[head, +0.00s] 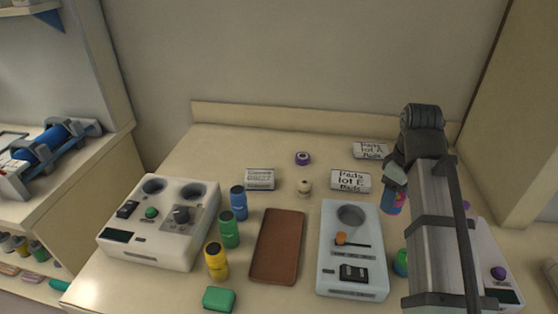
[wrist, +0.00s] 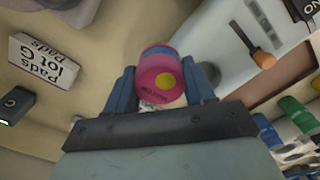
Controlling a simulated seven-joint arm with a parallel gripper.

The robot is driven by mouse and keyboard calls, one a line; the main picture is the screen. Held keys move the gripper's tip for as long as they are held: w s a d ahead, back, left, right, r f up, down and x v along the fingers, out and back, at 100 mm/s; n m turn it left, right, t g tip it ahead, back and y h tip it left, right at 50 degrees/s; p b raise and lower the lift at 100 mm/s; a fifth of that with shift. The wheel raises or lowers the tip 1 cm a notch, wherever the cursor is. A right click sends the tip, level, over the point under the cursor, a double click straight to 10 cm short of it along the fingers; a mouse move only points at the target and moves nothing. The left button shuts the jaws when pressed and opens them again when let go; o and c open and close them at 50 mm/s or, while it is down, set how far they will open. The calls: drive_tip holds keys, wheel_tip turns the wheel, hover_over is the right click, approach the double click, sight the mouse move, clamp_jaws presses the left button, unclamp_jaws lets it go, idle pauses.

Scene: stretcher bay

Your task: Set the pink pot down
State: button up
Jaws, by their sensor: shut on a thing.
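The pink pot (wrist: 160,75) is between the two blue fingers of my gripper (wrist: 162,88) in the wrist view. It is a short magenta cylinder with a blue band and a yellow dot on its end. In the head view, a small pink and blue part of the pot (head: 396,203) shows below my gripper (head: 394,188), right of the box marked Pads lot E (head: 350,181). My gripper is shut on it. Part of the pot is hidden by my gripper and arm in the head view. I cannot tell whether its base touches the table.
The table (head: 330,147) holds a white unit (head: 160,222) at left, a brown mat (head: 277,245) and a pale blue device (head: 352,247). Blue, green and yellow pots stand left of the mat. A green pot (head: 401,262) is partly behind my arm.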

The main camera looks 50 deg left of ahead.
drive_tip(key=shift+n, duration=0.9)
drive_tip(key=s+a, duration=0.1)
drive_tip(key=a, duration=0.2)
drive_tip(key=s+a, duration=0.2)
drive_tip(key=a, duration=0.1)
drive_tip(key=s+a+f, duration=0.1)
drive_tip(key=s+a, duration=0.1)
drive_tip(key=a, duration=0.2)
drive_tip(key=shift+s+a, duration=0.1)
drive_tip(key=shift+s, duration=0.1)
drive_tip(key=s+a+n, duration=0.1)
drive_tip(key=s+a, duration=0.1)
drive_tip(key=a, duration=0.7)
drive_tip(key=s+a+n, duration=0.1)
drive_tip(key=s+a, duration=0.1)
drive_tip(key=a, duration=0.7)
drive_tip(key=w+a+r+m, duration=0.1)
drive_tip(key=w+a+m, duration=0.1)
drive_tip(key=a, duration=0.6)
drive_tip(key=w+a+m, duration=0.2)
drive_tip(key=a+m, duration=0.1)
drive_tip(key=a, duration=0.5)
drive_tip(key=shift+w+f, duration=0.1)
drive_tip(key=shift+f, duration=4.6)
drive_tip(key=shift+f, duration=0.1)
drive_tip(key=o, duration=1)
drive_tip(key=shift+o, duration=0.2)
